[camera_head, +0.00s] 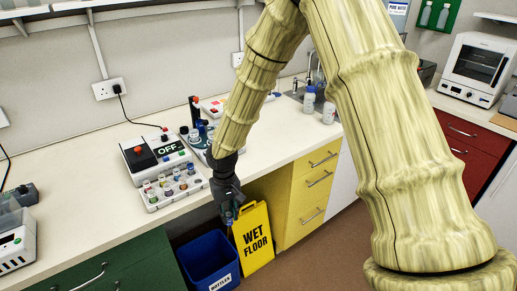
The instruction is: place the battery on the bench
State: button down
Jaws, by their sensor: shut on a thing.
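My gripper (229,208) points down in front of the bench's front edge, above the gap between the green and yellow cupboards. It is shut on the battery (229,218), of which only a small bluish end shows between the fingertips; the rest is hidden. The white bench (90,218) runs along the wall behind the gripper.
A tray of small bottles (152,206), a device marked OFF (155,152) and a blue-capped rack stand on the bench behind. A blue bin (190,262) and yellow wet-floor sign (252,238) stand below. Bare bench lies left of the tray.

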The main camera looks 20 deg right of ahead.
aim_at(270, 134)
jog(key=k, duration=1.15)
jog(key=z, duration=0.8)
jog(key=i, duration=1.7)
jog(key=u, duration=0.5)
